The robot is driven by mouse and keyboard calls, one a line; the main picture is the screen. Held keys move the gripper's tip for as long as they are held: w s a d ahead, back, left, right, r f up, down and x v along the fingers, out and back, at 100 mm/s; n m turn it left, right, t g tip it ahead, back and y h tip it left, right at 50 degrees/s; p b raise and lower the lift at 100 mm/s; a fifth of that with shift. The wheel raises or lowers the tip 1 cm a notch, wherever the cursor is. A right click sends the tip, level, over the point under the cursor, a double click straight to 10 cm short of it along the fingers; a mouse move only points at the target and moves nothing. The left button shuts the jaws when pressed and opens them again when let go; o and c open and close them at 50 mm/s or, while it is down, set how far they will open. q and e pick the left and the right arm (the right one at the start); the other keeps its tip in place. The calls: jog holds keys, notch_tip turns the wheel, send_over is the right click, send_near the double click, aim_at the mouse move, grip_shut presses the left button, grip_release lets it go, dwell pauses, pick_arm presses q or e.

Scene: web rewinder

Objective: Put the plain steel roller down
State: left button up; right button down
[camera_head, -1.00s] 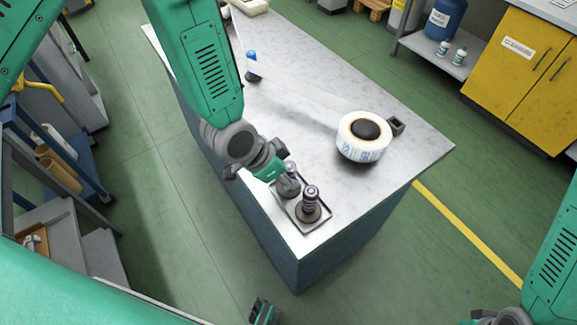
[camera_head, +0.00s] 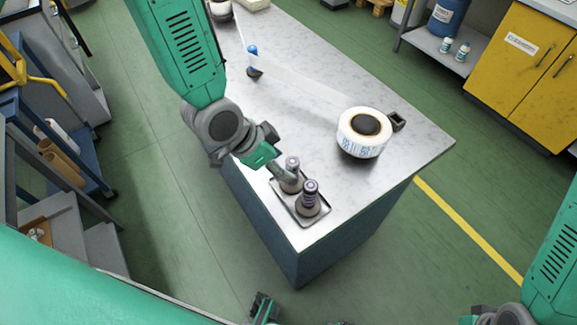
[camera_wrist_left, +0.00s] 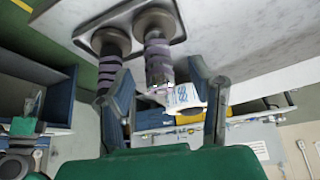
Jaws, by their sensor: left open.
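Two upright rollers stand in a small steel tray (camera_head: 314,219) at the near corner of the table. The back roller (camera_head: 291,176) is beside the front roller (camera_head: 309,197); both show purplish bands, and I cannot tell which is the plain steel one. My left gripper (camera_head: 281,172) is open beside the back roller. In the left wrist view its fingers (camera_wrist_left: 162,80) appear on either side of one roller (camera_wrist_left: 156,60), with gaps visible. The other roller (camera_wrist_left: 110,50) is to the left there. A part that looks like my right gripper (camera_head: 265,309) shows at the bottom edge, mostly cut off.
A white label roll (camera_head: 362,140) with a dark core sits on the steel table, with a translucent web running back from it. A blue-topped item (camera_head: 253,52) stands farther back. Bare tabletop (camera_head: 400,160) lies right of the roll.

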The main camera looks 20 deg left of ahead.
pick_arm(q)
jog(key=v, duration=0.6)
jog(key=s+a+f+n+g+y, duration=0.1)
jog(key=s+a+f+n, duration=0.3)
jog(key=s+f, duration=0.4)
jog(key=s+a+f+n+g+y, duration=0.2)
jog(key=s+a+f+n, duration=0.3)
jog(key=s, duration=0.5)
notch_tip(320, 180, down, 4)
jog(key=shift+s+a+r+y, duration=0.3)
jog(key=shift+a+y, duration=0.5)
jog(key=shift+a, duration=0.45)
notch_tip(320, 180, down, 8)
jog(key=b, duration=0.8)
jog(key=shift+w+f, duration=0.15)
jog(key=shift+f, duration=0.05)
